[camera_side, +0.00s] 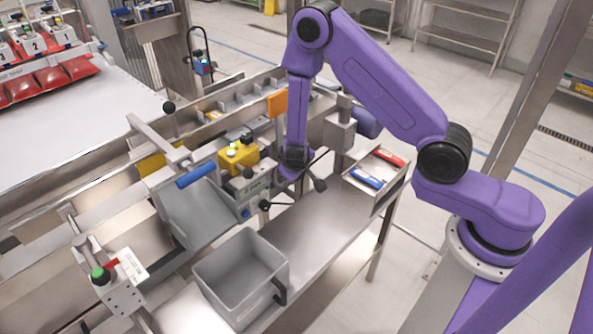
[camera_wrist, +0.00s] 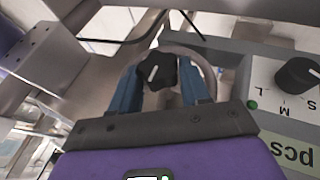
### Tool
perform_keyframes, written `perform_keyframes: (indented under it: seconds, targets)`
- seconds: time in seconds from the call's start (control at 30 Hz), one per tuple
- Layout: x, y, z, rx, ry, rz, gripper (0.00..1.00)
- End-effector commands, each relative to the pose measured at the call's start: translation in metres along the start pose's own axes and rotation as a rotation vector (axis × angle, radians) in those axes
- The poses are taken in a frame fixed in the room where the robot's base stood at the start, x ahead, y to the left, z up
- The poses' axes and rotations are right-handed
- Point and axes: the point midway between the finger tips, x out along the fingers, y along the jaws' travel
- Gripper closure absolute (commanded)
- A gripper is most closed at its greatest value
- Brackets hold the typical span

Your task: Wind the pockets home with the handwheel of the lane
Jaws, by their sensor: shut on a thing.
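In the wrist view a black lobed knob (camera_wrist: 157,71) with a white pointer mark sits between the two blue fingers of my gripper (camera_wrist: 166,82). My gripper is shut on it. A grey curved rim (camera_wrist: 208,70) passes behind the knob; I cannot tell whether it belongs to the handwheel. In the side view my gripper (camera_side: 287,181) is at the front of the lane, and its fingers are mostly hidden by the wrist. The pockets cannot be clearly made out.
A grey control box (camera_wrist: 286,95) with a black S-M-L dial stands right of my gripper in the wrist view. In the side view a grey bin (camera_side: 226,262) stands on the steel shelf (camera_side: 318,228). A tray (camera_side: 373,195) holds blue and red items. A yellow unit (camera_side: 238,155) is close behind.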

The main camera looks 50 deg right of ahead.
Motion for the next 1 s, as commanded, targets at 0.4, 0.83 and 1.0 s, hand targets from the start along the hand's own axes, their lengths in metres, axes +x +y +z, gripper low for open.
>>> perform_keyframes:
  seconds: [0.4,0.83,1.0]
  targets:
    - [0.0000,-0.0002,-0.0004,-0.002,0.002,-0.001,0.28]
    - [0.0007,0.0047,0.0001,0.053,0.000,-0.128,0.28]
    - [0.0008,0.0057,-0.0001,0.086,0.001,-0.212,0.28]
